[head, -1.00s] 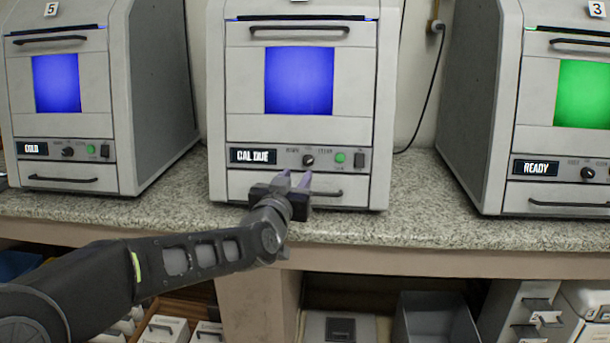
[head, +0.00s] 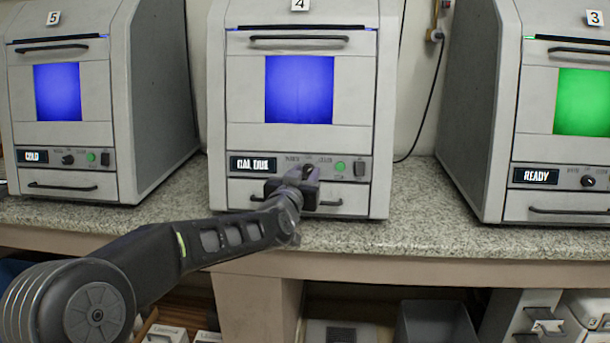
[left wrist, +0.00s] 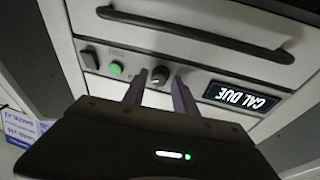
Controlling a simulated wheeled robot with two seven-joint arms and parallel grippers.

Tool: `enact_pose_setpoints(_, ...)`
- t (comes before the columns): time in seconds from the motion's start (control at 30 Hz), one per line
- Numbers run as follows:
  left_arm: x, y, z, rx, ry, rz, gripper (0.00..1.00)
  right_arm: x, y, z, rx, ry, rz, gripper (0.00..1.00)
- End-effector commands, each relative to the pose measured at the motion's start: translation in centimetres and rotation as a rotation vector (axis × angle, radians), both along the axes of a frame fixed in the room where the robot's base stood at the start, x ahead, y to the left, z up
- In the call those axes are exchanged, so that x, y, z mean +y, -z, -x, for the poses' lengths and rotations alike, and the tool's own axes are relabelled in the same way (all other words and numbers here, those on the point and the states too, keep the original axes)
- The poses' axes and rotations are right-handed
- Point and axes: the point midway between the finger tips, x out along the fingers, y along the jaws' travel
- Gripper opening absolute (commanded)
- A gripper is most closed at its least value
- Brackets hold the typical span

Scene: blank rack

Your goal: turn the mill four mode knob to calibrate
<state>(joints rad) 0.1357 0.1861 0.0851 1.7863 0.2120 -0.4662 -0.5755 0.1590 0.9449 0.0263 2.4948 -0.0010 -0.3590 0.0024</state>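Mill four (head: 240,100) is the middle machine, with a "4" tag on top, a blue window and a display (head: 253,164) reading CAL DUE. In the head view its mode knob is hidden behind my left gripper (head: 307,170). In the left wrist view the mode knob (left wrist: 160,76) shows upside down between my two fingertips, with a gap on each side. The left gripper is open at the control panel. I cannot tell whether the tips reach past the knob's face, or which mode it points to. My right gripper is not in view.
A green button (head: 340,166) and a dark switch (head: 360,169) sit right of the knob. A drawer handle (head: 330,203) is below. Mill five (head: 20,90) stands left, mill three (head: 510,100) right. The granite counter (head: 420,225) in front is clear.

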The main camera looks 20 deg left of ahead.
Motion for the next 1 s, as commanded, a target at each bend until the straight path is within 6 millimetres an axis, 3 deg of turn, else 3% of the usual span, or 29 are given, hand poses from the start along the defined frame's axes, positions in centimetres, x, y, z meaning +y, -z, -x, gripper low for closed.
enact_pose_setpoints(0.27, 0.02, 0.03, -0.25, 0.001, 0.0, 0.0, 0.34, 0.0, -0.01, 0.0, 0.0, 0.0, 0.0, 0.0)
enact_pose_setpoints(0.7, 0.0, 0.03, -0.22, 0.001, 0.001, 0.001, 0.0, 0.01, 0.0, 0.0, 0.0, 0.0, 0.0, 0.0)
enact_pose_setpoints(1.0, -0.04, 0.04, -0.22, 0.0, 0.001, 0.002, 0.0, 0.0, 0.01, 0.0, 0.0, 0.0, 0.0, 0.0)
